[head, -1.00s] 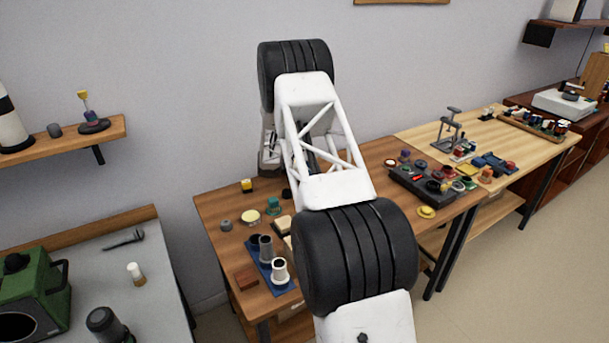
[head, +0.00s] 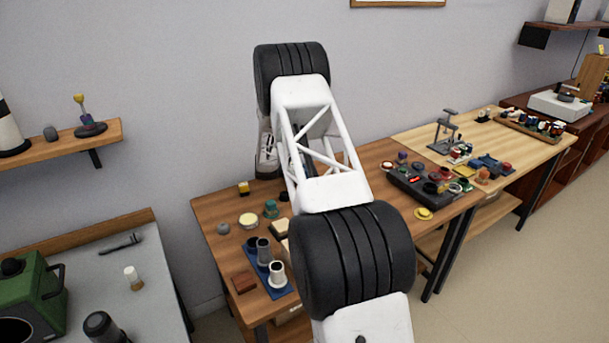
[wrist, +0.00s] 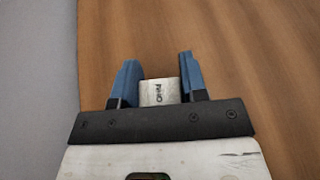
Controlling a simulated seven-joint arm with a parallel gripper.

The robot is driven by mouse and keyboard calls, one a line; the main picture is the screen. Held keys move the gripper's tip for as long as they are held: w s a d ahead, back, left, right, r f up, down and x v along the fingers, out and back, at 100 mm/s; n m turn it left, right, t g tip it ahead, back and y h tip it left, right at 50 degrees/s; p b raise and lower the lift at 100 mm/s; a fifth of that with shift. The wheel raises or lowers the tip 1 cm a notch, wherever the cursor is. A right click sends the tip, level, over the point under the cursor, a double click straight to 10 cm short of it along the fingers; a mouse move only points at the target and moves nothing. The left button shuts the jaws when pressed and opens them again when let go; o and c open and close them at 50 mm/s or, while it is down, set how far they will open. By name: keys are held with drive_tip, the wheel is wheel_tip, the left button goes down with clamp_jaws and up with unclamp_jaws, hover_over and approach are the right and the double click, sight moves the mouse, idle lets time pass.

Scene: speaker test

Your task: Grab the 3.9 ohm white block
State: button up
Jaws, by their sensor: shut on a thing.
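A small white block (wrist: 160,92) with dark printed marking sits between the two blue fingers of my gripper (wrist: 158,70) in the wrist view. The marking is sideways and too small to read surely, so I cannot confirm 3.9 ohm. My gripper is shut on this block. In the head view my own arm covers the middle of the wooden table (head: 212,207), and the fingers and block are hidden behind it.
On the table's left part stand a yellow-topped block (head: 244,188), a cream disc (head: 248,220), a teal piece (head: 271,209) and a blue mat (head: 281,292) with cups. A dark tray (head: 407,188) with small parts is to the right. The wall (wrist: 35,90) is close at left in the wrist view.

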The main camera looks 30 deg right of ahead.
drive_tip(key=shift+r, duration=0.75)
wheel_tip(320, 180, up, 2)
drive_tip(key=s+a, duration=0.2)
drive_tip(key=s, duration=0.3)
drive_tip(key=s+a+r, duration=0.1)
drive_tip(key=s+a, duration=0.1)
drive_tip(key=s, duration=0.2)
drive_tip(key=s+a, duration=0.2)
drive_tip(key=s, duration=0.3)
drive_tip(key=shift+s+a+r, duration=0.2)
drive_tip(key=shift+s+a, duration=0.1)
